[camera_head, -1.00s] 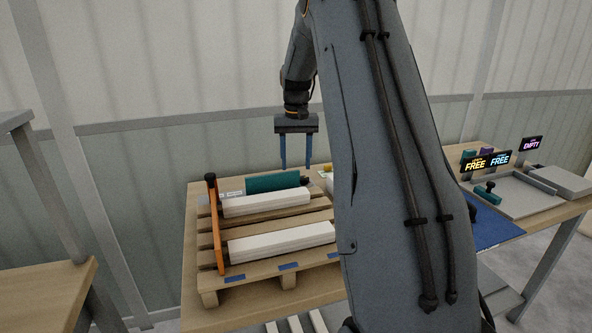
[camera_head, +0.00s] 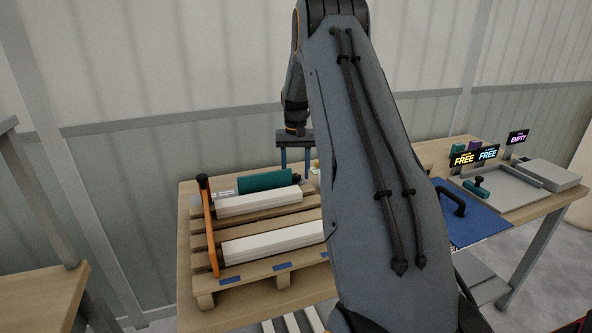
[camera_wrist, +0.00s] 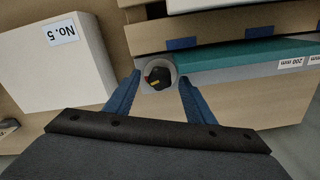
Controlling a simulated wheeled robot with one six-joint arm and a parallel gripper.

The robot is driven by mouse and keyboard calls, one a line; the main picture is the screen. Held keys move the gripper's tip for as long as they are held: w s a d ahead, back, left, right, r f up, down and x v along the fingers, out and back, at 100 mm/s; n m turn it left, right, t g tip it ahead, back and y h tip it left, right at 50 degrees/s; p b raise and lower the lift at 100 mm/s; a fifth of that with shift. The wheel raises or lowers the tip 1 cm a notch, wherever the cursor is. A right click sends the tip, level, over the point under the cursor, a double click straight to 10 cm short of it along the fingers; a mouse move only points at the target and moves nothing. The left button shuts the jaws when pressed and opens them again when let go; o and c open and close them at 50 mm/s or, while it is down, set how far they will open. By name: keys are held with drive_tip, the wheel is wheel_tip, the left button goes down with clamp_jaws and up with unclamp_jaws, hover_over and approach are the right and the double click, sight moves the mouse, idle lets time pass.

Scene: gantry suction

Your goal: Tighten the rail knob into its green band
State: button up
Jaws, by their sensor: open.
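The rail knob (camera_wrist: 158,75) is a dark round knob with small red and yellow marks, set in a pale grey ring at the end of the teal rail (camera_wrist: 240,54). In the head view the dark knob (camera_head: 296,178) shows at the right end of the teal rail (camera_head: 265,181). My gripper (camera_wrist: 160,80) is open, its blue fingers on either side of the knob in the wrist view. I cannot tell whether they touch it. In the head view my gripper (camera_head: 296,164) points down over the knob. I cannot make out a green band on the knob.
A wooden pallet (camera_head: 212,246) holds white blocks (camera_head: 258,201) and an orange upright (camera_head: 209,225). A white "No. 5" box (camera_wrist: 58,65) lies left of the fingers. A blue mat (camera_head: 475,222) and grey tray (camera_head: 512,193) lie to the right. My arm hides the middle.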

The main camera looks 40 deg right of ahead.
drive_tip(key=c, duration=1.1)
drive_tip(key=shift+o, duration=0.2)
drive_tip(key=shift+m, duration=0.3)
drive_tip(key=shift+m+b, duration=0.65)
drive_tip(key=shift+m, duration=0.55)
drive_tip(key=shift+m+b, duration=0.55)
drive_tip(key=shift+m, duration=1.05)
drive_tip(key=o, duration=1.1)
drive_tip(key=shift+c, duration=0.2)
